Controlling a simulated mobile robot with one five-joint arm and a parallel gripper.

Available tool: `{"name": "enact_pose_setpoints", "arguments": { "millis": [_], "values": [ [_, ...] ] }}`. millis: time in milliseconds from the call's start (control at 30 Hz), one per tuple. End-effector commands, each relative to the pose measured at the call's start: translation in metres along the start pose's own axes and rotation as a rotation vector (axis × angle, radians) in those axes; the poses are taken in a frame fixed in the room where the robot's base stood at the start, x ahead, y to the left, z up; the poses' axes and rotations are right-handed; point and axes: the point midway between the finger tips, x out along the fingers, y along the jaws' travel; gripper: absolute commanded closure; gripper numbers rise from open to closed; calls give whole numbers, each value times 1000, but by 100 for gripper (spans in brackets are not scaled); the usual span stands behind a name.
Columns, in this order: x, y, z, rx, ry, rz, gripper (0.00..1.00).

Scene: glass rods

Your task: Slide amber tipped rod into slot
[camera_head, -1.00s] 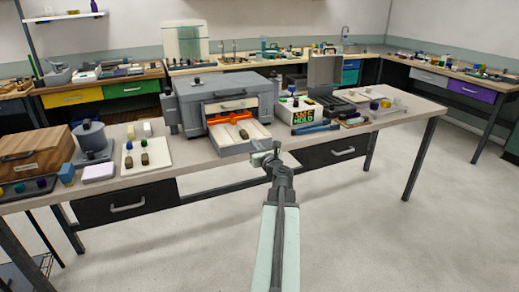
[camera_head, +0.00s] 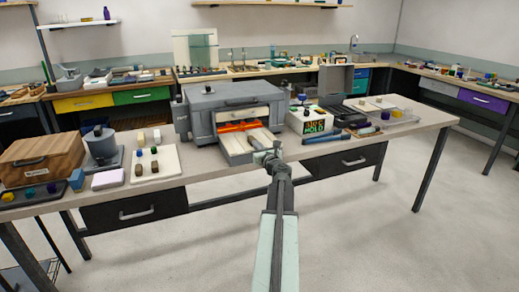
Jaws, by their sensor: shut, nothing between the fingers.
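A grey box-shaped furnace (camera_head: 200,120) stands on the bench with its front opening uncovered. A pale tray (camera_head: 238,155) sticks out of the opening toward me. An orange-red piece (camera_head: 238,126) lies at the back of the tray, at the opening. My gripper (camera_head: 264,157) is shut and empty at the tray's front right corner; I cannot tell if it touches. A white board (camera_head: 160,176) left of the furnace bears several small dark and pale pieces. I cannot make out an amber tipped rod or a slot for certain at this size.
A white box with a lit display (camera_head: 317,127) stands right of the furnace, beside blue tools. A wooden box (camera_head: 40,160) and a grey pot (camera_head: 101,146) stand at the left. Floor at the right is free.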

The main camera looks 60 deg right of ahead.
Motion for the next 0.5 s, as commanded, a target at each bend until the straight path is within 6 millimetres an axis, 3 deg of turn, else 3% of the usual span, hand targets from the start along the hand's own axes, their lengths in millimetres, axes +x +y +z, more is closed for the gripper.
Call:
{"name": "enact_pose_setpoints", "arguments": {
  "millis": [100,200,500],
  "values": [
    [31,-2,0,0,0,1,100],
    [43,-1,0,0,0,0,100],
    [42,-1,0,0,0,-1,100]
  ]
}}
